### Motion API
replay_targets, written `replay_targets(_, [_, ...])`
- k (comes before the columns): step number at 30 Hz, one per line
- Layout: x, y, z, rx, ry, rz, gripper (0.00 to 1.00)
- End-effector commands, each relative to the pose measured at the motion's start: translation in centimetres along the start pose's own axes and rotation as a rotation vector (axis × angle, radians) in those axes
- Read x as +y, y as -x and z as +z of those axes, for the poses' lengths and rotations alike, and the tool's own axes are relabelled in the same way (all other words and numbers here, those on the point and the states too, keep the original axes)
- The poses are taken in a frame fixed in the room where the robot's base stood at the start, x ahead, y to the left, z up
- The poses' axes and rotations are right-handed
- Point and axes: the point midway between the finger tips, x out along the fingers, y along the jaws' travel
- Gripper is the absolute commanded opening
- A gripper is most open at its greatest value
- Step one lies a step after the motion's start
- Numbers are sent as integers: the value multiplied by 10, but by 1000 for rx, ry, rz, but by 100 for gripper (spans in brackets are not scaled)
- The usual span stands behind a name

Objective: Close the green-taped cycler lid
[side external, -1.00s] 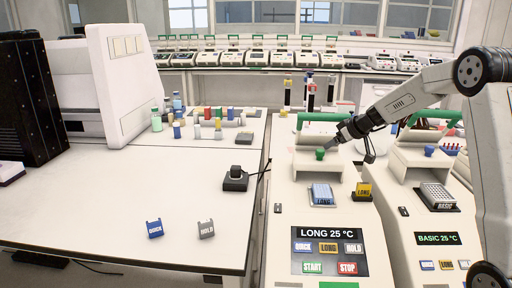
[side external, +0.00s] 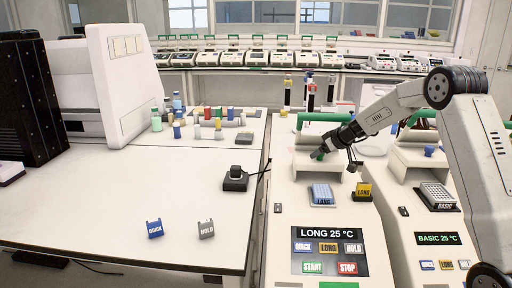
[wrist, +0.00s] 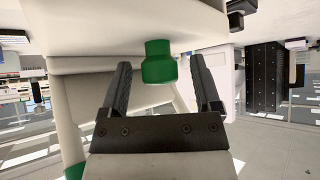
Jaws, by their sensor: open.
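The green-taped cycler (side external: 335,217) stands in the middle right of the side view, its screen reading LONG 25 °C. Its lid (side external: 308,164) is raised, with a green bar (side external: 314,119) along the top and a green knob (side external: 318,155) on its front. My gripper (side external: 322,153) is at the knob and partly covers it. In the wrist view, my gripper (wrist: 164,88) is open, with the green knob (wrist: 159,62) between its two fingers and a gap on each side. A blue tube block (side external: 321,194) sits on the cycler below the lid.
A second cycler (side external: 434,215), reading BASIC 25 °C, stands close on the right with its lid raised. A yellow LONG clip (side external: 364,191) sits beside the tube block. The white bench (side external: 110,205) on the left holds blue and grey clips and several bottles.

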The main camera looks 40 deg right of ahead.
Motion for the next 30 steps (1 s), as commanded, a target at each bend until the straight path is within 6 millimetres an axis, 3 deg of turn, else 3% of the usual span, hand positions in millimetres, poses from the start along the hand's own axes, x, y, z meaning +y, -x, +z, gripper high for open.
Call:
replay_targets(14, [0,-8,0,0,1,0,81])
replay_targets(21, [0,-8,0,0,1,0,4])
replay_targets(22, [0,-8,0,0,1,0,0])
replay_targets(30, [0,-8,0,1,1,0,0])
